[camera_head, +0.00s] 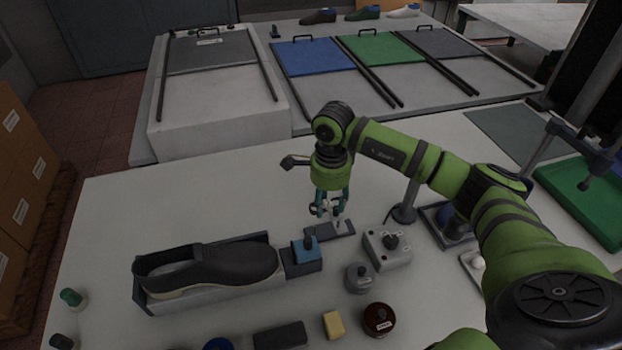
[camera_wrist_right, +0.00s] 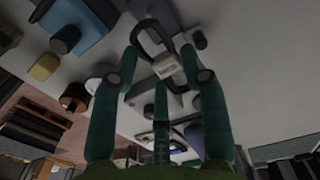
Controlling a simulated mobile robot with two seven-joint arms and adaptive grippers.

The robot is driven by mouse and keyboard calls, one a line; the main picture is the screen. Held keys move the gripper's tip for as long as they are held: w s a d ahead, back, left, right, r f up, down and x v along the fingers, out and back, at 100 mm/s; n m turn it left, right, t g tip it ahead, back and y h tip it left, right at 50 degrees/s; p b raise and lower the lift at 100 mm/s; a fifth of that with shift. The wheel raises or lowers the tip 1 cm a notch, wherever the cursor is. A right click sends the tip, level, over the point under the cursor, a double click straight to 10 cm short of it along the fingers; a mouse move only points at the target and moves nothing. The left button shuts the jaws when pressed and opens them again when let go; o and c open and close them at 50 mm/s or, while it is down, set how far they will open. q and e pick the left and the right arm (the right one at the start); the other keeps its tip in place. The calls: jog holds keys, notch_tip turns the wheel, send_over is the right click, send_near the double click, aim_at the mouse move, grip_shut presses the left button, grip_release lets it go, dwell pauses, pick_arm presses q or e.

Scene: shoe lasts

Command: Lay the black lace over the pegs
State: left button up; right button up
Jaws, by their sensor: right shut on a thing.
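My right gripper (camera_head: 330,212) points down over a dark flat plate (camera_head: 322,232) on the white table. A pale upright piece, perhaps a peg, shows by the plate, partly hidden by the fingers. In the right wrist view my right gripper (camera_wrist_right: 160,62) is closed on the black lace (camera_wrist_right: 142,28), which forms a dark loop beyond the fingertips. A small white tag sits between the fingertips. I cannot tell whether the lace touches any peg. My left gripper does not show.
A black shoe (camera_head: 215,266) lies in a grey holder to the left, beside a blue block (camera_head: 306,250). A grey box with a black knob (camera_head: 388,248) stands just right of the plate. Jars, a yellow block (camera_head: 334,324) and a dark block (camera_head: 280,336) crowd the front. The table's back left is clear.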

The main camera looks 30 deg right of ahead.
aim_at(330, 209)
jog(key=shift+r, duration=0.15)
jog(key=shift+s+r, duration=0.1)
jog(key=shift+s, duration=0.15)
jog(key=shift+s+f+b, duration=0.2)
jog(key=shift+f+b, duration=0.15)
jog(key=shift+f, duration=0.05)
jog(key=shift+w+f+b, duration=0.15)
jog(key=shift+f+b, duration=0.2)
jog(key=shift+f, duration=0.35)
jog(key=shift+f+b, duration=0.6)
jog(key=shift+f, duration=0.35)
notch_tip(330, 209, down, 2)
jog(key=shift+f+b, duration=0.1)
jog(key=shift+b, duration=0.7)
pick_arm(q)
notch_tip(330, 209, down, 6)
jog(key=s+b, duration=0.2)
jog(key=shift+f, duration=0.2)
pick_arm(e)
jog(key=shift+f, duration=1.1)
